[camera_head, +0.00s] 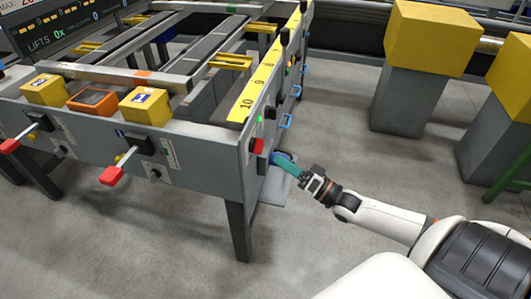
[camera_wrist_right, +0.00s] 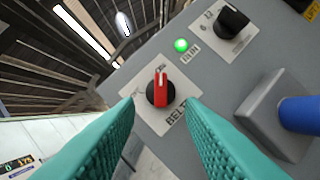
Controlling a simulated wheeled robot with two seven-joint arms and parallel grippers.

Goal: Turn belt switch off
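The belt switch (camera_wrist_right: 160,91) is a red and black rotary knob on a white plate marked BELT, seen in the right wrist view. Its red handle points up towards the top of that picture. A green lamp (camera_wrist_right: 181,45) marked RUN is lit beside it. My right gripper (camera_wrist_right: 160,112) has its two teal fingers apart, one on each side of the knob in the picture, with nothing between them; contact with the knob cannot be made out. In the head view the right gripper (camera_head: 283,160) is at the table's end panel. My left gripper is not in view.
The grey runout table (camera_head: 215,145) fills the left. Another black knob (camera_wrist_right: 233,18) and a grey box with a blue part (camera_wrist_right: 300,114) flank the switch. Red-tipped levers (camera_head: 110,175) stick out in front. Yellow-topped pillars (camera_head: 430,40) stand right, with open floor between.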

